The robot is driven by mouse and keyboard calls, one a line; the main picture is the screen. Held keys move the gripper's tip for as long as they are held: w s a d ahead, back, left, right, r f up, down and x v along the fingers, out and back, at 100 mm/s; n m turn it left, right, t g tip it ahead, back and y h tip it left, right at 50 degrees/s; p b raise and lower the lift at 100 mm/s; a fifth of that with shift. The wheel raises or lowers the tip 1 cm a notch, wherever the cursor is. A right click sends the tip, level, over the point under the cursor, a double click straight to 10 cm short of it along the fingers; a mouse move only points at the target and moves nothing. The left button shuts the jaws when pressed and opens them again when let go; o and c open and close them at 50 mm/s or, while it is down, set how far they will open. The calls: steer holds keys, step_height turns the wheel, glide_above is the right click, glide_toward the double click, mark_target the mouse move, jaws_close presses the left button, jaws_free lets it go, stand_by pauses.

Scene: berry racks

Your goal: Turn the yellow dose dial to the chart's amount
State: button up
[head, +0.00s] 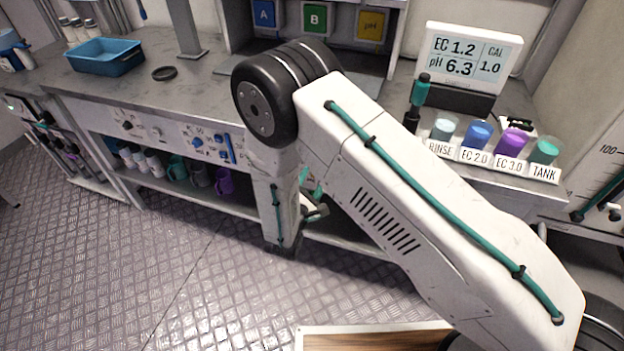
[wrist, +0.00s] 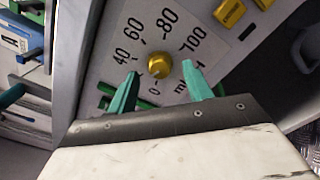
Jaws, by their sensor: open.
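The yellow dose dial (wrist: 159,65) shows in the wrist view, upper middle, on a pale panel (wrist: 150,20) with a printed scale running from 0 through 40, 60 and 80 to 100, marked in mL. My gripper (wrist: 160,82) has two green fingers, open, one on each side below the dial. The dial lies between and just beyond the fingertips; I cannot tell whether they touch it. Which mark the dial points at is too small to read. In the head view my arm hides the dial and most of the gripper. No dose chart is readable in either view.
In the head view, a meter display (head: 468,60) and several labelled cups (head: 508,143) stand on the right bench. A blue tray (head: 104,57) is on the left bench. Floor (head: 120,270) at left is clear.

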steer(key=v, duration=0.6)
steer(key=shift+s, duration=0.3)
steer(key=shift+a, duration=0.1)
